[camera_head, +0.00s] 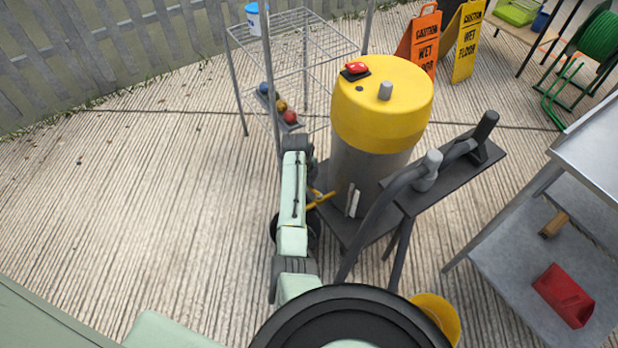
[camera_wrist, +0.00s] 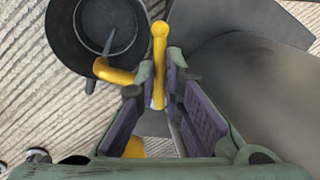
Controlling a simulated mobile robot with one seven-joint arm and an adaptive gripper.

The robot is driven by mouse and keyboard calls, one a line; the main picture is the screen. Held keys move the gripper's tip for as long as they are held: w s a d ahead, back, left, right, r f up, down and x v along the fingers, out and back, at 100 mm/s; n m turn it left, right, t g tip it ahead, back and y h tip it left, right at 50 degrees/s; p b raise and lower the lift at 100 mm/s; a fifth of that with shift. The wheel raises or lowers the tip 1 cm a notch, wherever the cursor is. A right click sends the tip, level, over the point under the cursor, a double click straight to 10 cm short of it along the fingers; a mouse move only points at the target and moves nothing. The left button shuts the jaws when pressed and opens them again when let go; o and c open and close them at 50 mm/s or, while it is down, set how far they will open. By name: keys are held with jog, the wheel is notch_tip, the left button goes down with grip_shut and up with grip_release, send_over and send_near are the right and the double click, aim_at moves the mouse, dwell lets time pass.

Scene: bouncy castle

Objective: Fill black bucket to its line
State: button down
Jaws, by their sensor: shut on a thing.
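The black bucket (camera_wrist: 72,50) stands at upper left in the wrist view, open side up. In the head view the bucket (camera_head: 314,232) is mostly hidden behind my arm. A grey tank with a yellow top (camera_head: 382,105) stands on a dark stand beside it. A yellow spout (camera_wrist: 112,74) reaches over the bucket's rim. A thin grey streak below the spout's mouth looks like running water. The bucket's inside shows a grey round surface; I cannot make out its line or level. My gripper (camera_wrist: 161,64) is shut on the yellow tap handle (camera_wrist: 159,40).
A dark pump-like frame (camera_head: 430,180) stands right of the tank. A wire rack (camera_head: 300,40) with coloured balls is behind. A metal table (camera_head: 590,160) with a red scoop (camera_head: 565,295) on its shelf is at right. A yellow bucket (camera_head: 440,315) is low in front. Free paving lies left.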

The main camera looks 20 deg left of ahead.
jog(key=c, duration=1.7)
grip_release()
jog(key=r, duration=0.4)
jog(key=s+r, duration=0.1)
jog(key=r, duration=0.3)
jog(key=s+r, duration=0.1)
jog(key=r, duration=0.2)
jog(key=shift+s+a+r, duration=0.15)
jog(key=shift+a+r, duration=0.15)
jog(key=shift+r, duration=0.1)
